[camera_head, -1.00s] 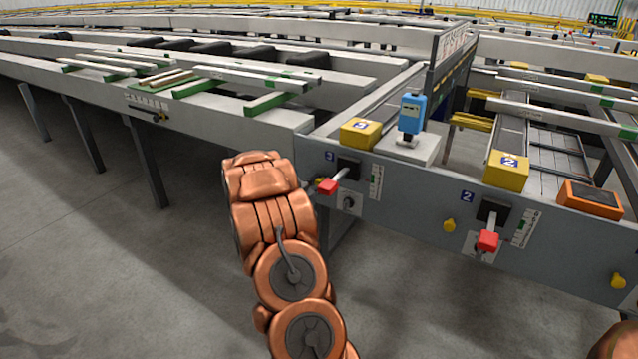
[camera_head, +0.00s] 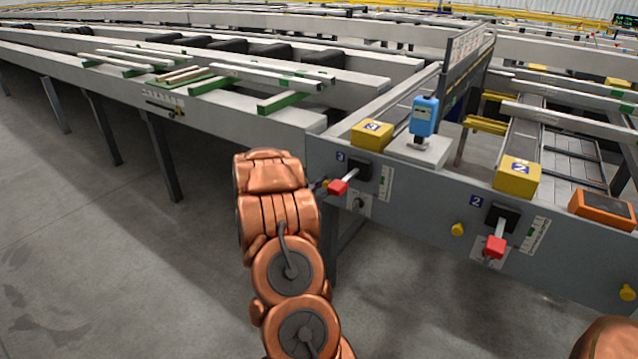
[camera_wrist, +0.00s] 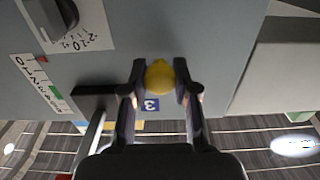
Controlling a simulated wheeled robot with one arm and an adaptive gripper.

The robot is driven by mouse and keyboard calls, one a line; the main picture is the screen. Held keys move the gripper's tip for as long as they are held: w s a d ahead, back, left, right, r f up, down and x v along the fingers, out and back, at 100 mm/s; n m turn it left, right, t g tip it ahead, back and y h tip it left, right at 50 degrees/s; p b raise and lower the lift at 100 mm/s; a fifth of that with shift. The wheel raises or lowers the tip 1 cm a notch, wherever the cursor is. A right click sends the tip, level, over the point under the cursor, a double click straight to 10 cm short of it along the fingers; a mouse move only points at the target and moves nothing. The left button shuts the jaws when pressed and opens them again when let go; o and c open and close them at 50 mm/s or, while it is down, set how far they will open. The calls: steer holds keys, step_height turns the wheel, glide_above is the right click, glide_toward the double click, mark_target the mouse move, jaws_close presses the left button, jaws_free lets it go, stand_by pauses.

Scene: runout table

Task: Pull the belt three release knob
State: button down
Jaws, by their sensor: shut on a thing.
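The belt three release knob (camera_wrist: 159,77) is a yellow round knob on the grey panel, near the blue label 3, in the wrist view. My gripper (camera_wrist: 160,90) has its two dark fingers on either side of the knob and is shut on it. In the head view my gripper (camera_head: 321,187) shows only as a small dark tip at the panel's left end, mostly behind my copper-coloured arm. The knob is largely hidden there.
The belt three lever with a red handle (camera_head: 338,187) is just right of my gripper. Another red-handled lever (camera_head: 495,246), a yellow knob (camera_head: 457,230) and an orange-framed screen (camera_head: 603,208) are farther right. Open floor (camera_head: 120,270) lies left.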

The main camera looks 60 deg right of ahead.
steer(key=c, duration=0.9)
jaws_free()
steer(key=shift+a, duration=0.1)
steer(key=shift+a, duration=0.1)
steer(key=a, duration=1.2)
steer(key=shift+w, duration=0.2)
